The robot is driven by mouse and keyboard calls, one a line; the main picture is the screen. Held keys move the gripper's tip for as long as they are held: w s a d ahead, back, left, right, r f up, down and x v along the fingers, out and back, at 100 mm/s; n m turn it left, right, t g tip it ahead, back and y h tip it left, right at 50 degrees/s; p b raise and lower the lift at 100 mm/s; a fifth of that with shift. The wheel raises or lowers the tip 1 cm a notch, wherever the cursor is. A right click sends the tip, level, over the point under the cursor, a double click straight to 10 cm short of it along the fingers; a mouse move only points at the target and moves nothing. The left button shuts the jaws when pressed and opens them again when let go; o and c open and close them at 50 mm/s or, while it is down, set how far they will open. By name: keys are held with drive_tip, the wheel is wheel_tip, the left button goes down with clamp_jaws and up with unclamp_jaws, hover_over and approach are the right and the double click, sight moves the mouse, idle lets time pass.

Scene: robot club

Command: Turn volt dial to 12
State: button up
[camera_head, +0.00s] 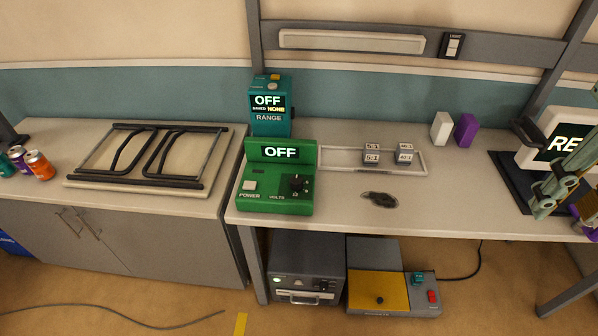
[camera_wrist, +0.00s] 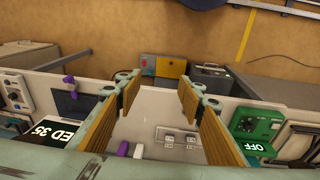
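The green power supply (camera_head: 276,192) stands on the bench, with a screen (camera_head: 281,152) reading OFF. Its black volt dial (camera_head: 296,183) is at the right of its sloped front; the dial's setting is too small to read. A pale power button (camera_head: 250,185) marked POWER is at the left. The supply also shows in the wrist view (camera_wrist: 256,126) at the right. My gripper (camera_wrist: 157,95) is open and empty above the bench, its two ribbed fingers wide apart. In the head view my gripper is at the far right edge, well apart from the dial.
A teal range meter (camera_head: 270,108) reading OFF stands behind the supply. A pale tray (camera_head: 340,160) with several small labelled blocks is to its right. White (camera_head: 441,128) and purple (camera_head: 466,130) blocks stand farther right. A dark oval (camera_head: 380,199) is on the bench; its front middle is otherwise clear.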

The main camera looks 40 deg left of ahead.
drive_tip(key=w+a+f+n+g+p, duration=0.1)
drive_tip(key=w+a+f+n+p, duration=0.25)
drive_tip(key=w+a, duration=0.6)
drive_tip(key=n+t+h+p, duration=0.1)
drive_tip(key=n+t+p, duration=0.3)
drive_tip(key=n, duration=2)
hover_over(296, 180)
drive_tip(key=s+a, duration=0.2)
drive_tip(key=s, duration=0.4)
wheel_tip(296, 180, down, 14)
drive_tip(key=shift+w+r, duration=0.1)
drive_tip(key=shift+r, duration=0.1)
drive_tip(key=shift+d+f, duration=0.1)
drive_tip(key=shift+g, duration=0.3)
drive_tip(key=shift+b+x, duration=1.5)
drive_tip(key=shift+x, duration=5.55)
drive_tip(key=shift+w+d, duration=0.1)
drive_tip(key=shift+w, duration=0.05)
drive_tip(key=shift+c, duration=0.5)
drive_tip(key=c, duration=0.7)
